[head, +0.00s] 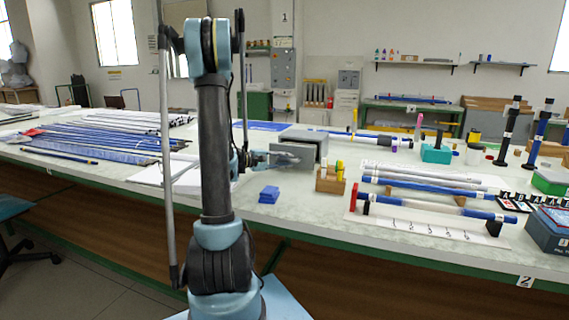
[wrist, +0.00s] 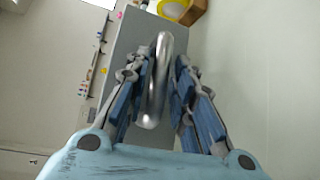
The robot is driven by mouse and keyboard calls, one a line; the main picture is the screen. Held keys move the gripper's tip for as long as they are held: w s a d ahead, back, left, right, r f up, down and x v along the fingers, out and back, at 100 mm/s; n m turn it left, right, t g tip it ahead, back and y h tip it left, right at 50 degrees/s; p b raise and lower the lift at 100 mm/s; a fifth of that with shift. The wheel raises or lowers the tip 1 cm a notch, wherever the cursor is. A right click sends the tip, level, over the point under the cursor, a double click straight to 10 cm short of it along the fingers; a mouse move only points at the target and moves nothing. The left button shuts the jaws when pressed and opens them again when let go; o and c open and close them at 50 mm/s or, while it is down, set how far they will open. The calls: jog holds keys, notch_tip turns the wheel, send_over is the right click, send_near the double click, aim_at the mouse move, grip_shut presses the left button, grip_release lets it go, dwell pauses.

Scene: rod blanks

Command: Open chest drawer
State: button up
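The chest is a small grey box (head: 310,137) on the white worktop, right of my arm in the head view. Its front faces my gripper (head: 262,158), which reaches it from the left at handle height. In the wrist view the grey drawer front (wrist: 128,45) fills the area behind a curved, shiny metal handle (wrist: 156,85). The handle lies between the blue-padded fingers of my gripper (wrist: 163,75), which are drawn in close on both sides of it. The head view is too small to tell whether the drawer stands out from the chest.
A blue block (head: 269,194) lies on the worktop in front of the chest. A wooden holder (head: 329,182) with yellow items stands to its right. Rods on a rack (head: 430,205) lie further right, and many rods (head: 100,140) lie at the left.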

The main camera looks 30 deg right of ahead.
jog(key=v, duration=1)
jog(key=shift+w+a, duration=0.1)
jog(key=shift+a, duration=0.55)
